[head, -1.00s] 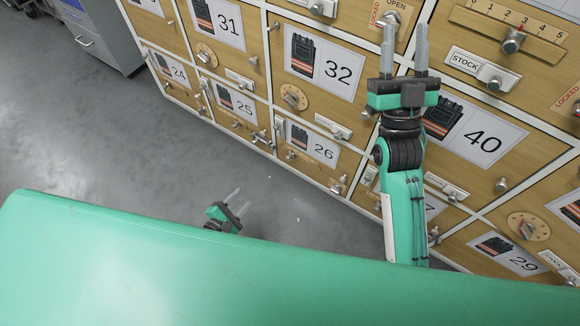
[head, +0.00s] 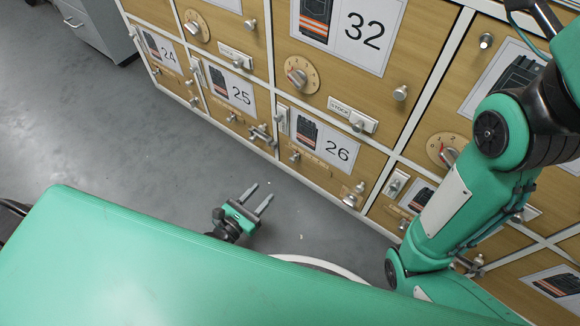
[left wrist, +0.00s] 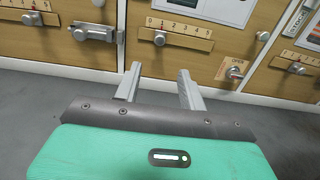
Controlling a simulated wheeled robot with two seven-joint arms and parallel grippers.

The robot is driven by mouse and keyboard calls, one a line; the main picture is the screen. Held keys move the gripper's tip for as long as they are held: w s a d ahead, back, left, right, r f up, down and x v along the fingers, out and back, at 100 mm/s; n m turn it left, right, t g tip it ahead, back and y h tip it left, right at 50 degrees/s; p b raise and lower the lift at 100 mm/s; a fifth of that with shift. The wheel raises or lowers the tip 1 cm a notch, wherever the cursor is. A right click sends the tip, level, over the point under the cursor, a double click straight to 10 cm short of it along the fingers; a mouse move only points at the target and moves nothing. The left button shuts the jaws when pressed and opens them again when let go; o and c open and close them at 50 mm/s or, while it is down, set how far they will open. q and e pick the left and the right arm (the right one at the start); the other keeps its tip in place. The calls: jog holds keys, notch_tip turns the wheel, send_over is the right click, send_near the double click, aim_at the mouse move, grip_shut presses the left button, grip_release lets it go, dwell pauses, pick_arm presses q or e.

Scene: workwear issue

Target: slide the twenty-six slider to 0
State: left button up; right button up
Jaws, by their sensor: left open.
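Locker 26 (head: 336,140) is a wooden door in the bottom row, with a picture label. Its slider (head: 295,157) is a small round metal knob on a scale strip, low on the door's left side. The left wrist view shows the slider knob (left wrist: 160,38) at the low end of a 0 to 5 scale (left wrist: 180,31), seemingly near 1. My left gripper (head: 262,192) is open and empty, in front of the lockers and apart from the knob. Its two fingers (left wrist: 160,70) point toward the door below the scale. My right gripper is out of view.
A metal latch (head: 262,133) on locker 25 lies left of the slider. An OPEN-marked lever (left wrist: 235,70) sits right of it. Locker 32 (head: 340,40) with a dial is above. Grey floor (head: 150,140) is clear. My right arm covers lockers on the right.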

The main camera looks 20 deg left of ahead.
aim_at(291, 161)
pick_arm(q)
jog(key=b+x, duration=0.4)
jog(key=x, duration=0.9)
jog(key=shift+f, duration=0.1)
jog(key=shift+w+b, duration=0.3)
grip_shut()
